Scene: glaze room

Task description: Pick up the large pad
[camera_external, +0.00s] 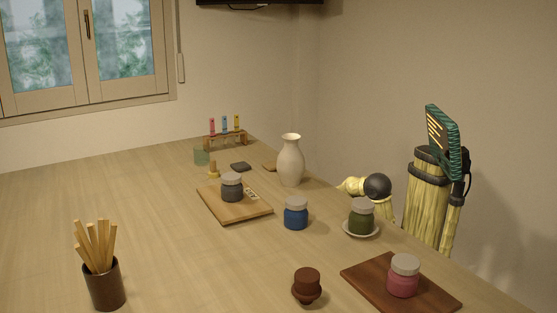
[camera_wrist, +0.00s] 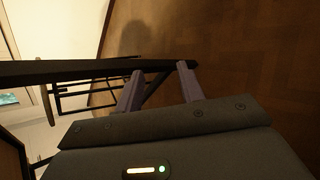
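A small flat dark grey pad (camera_external: 240,167) lies on the table, behind the wooden board and left of the white vase. A flat brown piece (camera_external: 268,167) lies close by, partly hidden behind the vase; I cannot tell whether it is also a pad or which is the larger. My gripper (camera_wrist: 160,68) shows in the wrist view with its two fingers apart and nothing between them. It points toward a brown wooden floor, away from the tabletop objects. No pad shows in the wrist view. In the external view my arm stands beyond the table's right edge; the gripper's fingers are not visible there.
The white vase (camera_external: 290,162) stands near the pads. A test-tube rack (camera_external: 225,141) is behind them. Jars stand on boards, a saucer and the tabletop (camera_external: 130,190). A cup of sticks (camera_external: 105,288) is front left. A dark bar (camera_wrist: 80,70) crosses the wrist view.

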